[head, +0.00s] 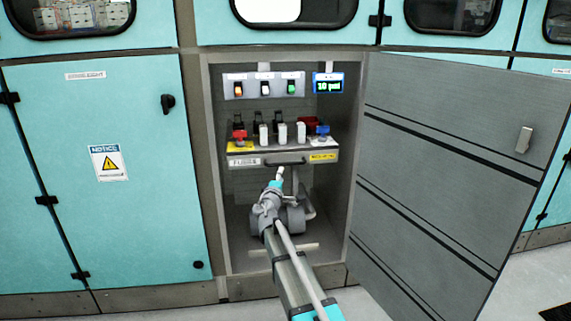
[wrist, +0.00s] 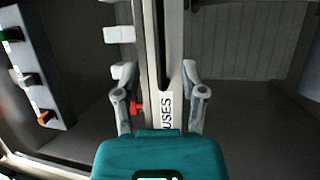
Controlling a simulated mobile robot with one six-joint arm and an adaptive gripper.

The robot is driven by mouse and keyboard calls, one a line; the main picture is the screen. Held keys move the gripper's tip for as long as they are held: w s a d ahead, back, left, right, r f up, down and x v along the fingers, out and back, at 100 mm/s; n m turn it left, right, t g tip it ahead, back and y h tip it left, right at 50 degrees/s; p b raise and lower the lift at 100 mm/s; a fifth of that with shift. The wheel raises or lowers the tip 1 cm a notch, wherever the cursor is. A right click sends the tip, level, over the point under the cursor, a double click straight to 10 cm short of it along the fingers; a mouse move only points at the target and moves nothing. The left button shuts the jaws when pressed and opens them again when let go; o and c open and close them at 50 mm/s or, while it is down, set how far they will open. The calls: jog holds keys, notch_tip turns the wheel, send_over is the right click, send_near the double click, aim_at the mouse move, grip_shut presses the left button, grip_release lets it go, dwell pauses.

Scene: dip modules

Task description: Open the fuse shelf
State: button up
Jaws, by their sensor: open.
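The fuse shelf (head: 238,160) sits inside the open cabinet, below a row of switches. Its front carries a "FUSES" label, which shows partly in the wrist view (wrist: 166,112), a yellow label, and a black handle (head: 285,162). The handle is the dark bar (wrist: 174,45) in the wrist view. My gripper (wrist: 160,72) is open, its two fingers apart on either side of the shelf's front strip. I cannot tell whether they touch it. In the head view my arm reaches up to just below the handle; the fingertips are hard to make out there.
The grey cabinet door (head: 440,160) stands wide open to the right. A switch panel (head: 264,86) and a small display (head: 328,85) are above the shelf. White fuses (head: 282,132) and red and blue parts stand on the shelf. The left turquoise door (head: 100,220) is shut.

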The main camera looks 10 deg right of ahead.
aim_at(286, 164)
jog(key=p+x, duration=0.1)
jog(key=x, duration=0.7)
grip_shut()
dwell(0.3)
